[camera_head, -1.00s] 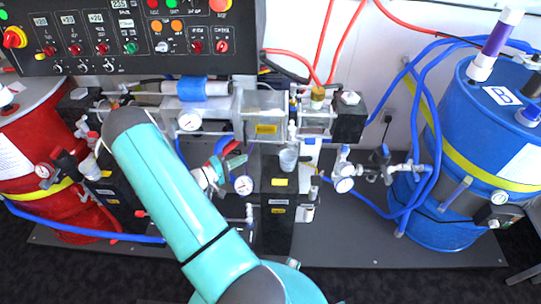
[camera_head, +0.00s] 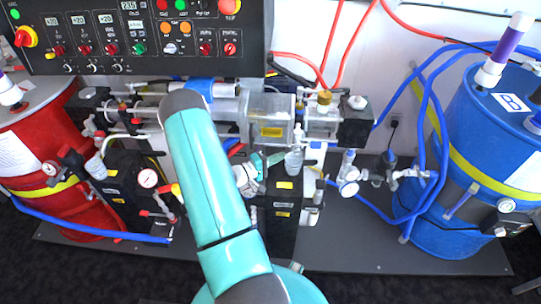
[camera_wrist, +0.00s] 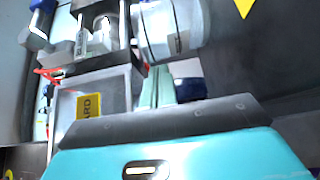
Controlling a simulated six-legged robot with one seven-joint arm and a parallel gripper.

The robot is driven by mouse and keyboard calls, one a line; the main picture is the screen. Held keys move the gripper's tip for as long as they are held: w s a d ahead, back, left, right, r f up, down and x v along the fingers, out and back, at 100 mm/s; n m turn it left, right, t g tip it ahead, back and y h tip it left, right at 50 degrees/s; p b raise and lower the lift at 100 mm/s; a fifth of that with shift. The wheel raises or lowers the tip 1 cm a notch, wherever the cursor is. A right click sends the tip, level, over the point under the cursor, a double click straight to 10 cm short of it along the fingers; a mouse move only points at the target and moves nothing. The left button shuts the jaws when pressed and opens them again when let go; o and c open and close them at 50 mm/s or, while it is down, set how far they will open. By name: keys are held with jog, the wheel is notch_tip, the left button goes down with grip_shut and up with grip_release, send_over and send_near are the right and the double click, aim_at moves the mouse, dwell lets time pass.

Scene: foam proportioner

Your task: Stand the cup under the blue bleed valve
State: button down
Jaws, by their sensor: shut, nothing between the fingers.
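A small grey cup (camera_head: 293,163) stands upright on top of a black block with yellow and white labels (camera_head: 284,208), in the middle of the head view. My gripper (camera_head: 274,160) is just left of the cup, its teal fingers shut and pointing at it. I cannot tell whether they touch it. In the wrist view my shut fingers (camera_wrist: 157,86) show with nothing between them; I cannot make out the cup there. A white fitting with a blue part (camera_head: 314,146) is just right of and above the cup. I cannot tell if it is the blue bleed valve.
A clear-walled box with a yellow label (camera_head: 271,112) sits above and behind the cup. Gauges and valves (camera_head: 348,180) stand to the right, before a blue drum (camera_head: 490,150). A red drum (camera_head: 40,150) is at left. A control panel (camera_head: 140,35) hangs above.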

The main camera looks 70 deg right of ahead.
jog(key=shift+s+a, duration=0.1)
jog(key=shift+s+a, duration=0.35)
jog(key=shift+s, duration=0.35)
